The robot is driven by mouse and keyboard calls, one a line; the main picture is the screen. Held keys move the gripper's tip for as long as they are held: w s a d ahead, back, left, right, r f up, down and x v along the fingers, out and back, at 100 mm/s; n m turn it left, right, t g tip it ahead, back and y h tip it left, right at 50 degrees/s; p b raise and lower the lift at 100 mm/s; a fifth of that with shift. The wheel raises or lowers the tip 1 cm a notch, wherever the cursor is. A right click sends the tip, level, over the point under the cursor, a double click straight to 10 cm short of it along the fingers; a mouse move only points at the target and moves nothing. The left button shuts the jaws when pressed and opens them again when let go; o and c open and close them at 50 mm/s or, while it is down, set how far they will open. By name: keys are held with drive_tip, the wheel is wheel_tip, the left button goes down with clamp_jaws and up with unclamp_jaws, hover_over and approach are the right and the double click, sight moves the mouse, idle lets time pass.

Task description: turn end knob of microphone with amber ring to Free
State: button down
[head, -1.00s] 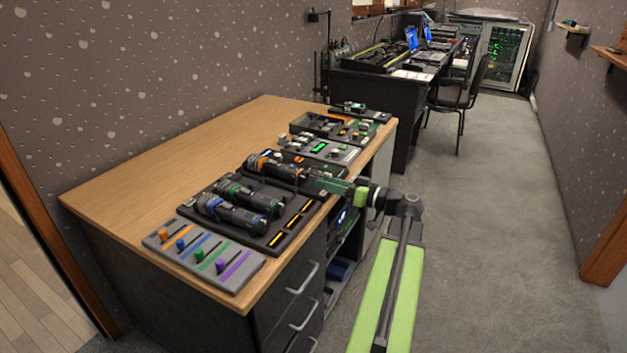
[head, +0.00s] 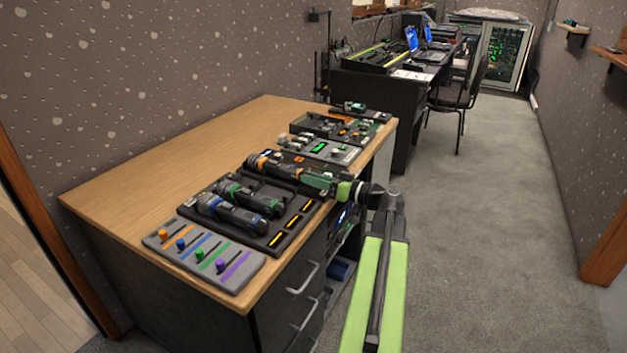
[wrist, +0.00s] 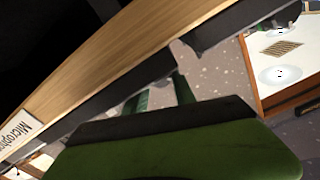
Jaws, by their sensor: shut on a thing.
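The microphone with the amber ring (head: 274,167) lies on its side at the far end of a row of three on a dark tray (head: 285,235). The amber ring is near its left end. My gripper (head: 312,180) is at its right end and is shut on the end knob, which the jaws mostly hide. I cannot read the knob's setting. In the wrist view, the green and black body of my gripper (wrist: 180,140) fills the lower part, and the microphone cannot be made out.
Microphones with a green ring (head: 245,197) and a blue ring (head: 230,214) lie nearer on the tray. A grey fader panel (head: 205,262) is at the near edge. A panel with a green display (head: 325,150) stands beyond. The wooden desk (head: 210,140) is bare behind; grey floor is open to the right.

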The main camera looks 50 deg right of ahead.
drive_tip(key=shift+n, duration=1.6)
drive_tip(key=c, duration=1.3)
unclamp_jaws()
drive_tip(key=v, duration=1.7)
drive_tip(key=shift+s, duration=0.25)
